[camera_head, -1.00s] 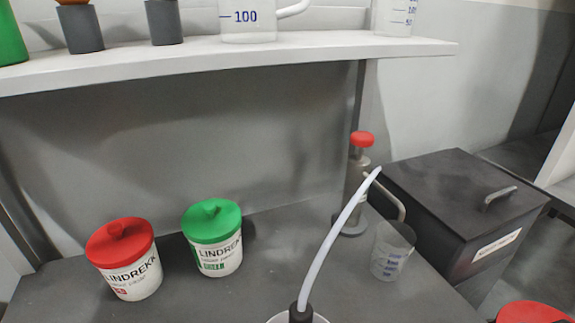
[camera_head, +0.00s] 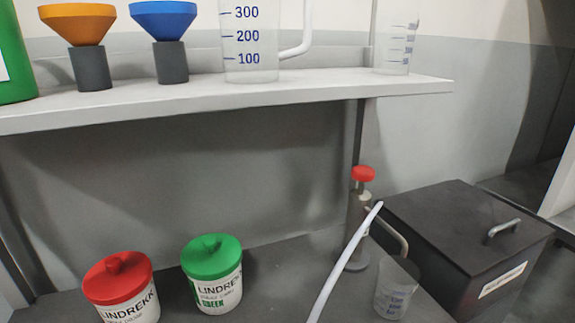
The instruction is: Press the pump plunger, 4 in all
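The pump (camera_head: 358,232) stands upright on the dark bench, right of the middle. Its red plunger knob (camera_head: 363,173) sits on a short rod above the pump body, so the plunger is up. A curved spout or handle comes off its right side. A small clear beaker (camera_head: 395,288) with blue marks stands just in front of it, to the right. A white tube (camera_head: 345,262) rises from the bottom edge and partly crosses the pump. Neither of my grippers shows in the head view.
A black lidded box (camera_head: 465,230) stands right of the pump. A red-lidded jar (camera_head: 121,287) and a green-lidded jar (camera_head: 212,272) stand at left. A white shelf (camera_head: 300,90) above holds an orange funnel (camera_head: 77,22), a blue funnel (camera_head: 164,20) and a measuring jug (camera_head: 249,40).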

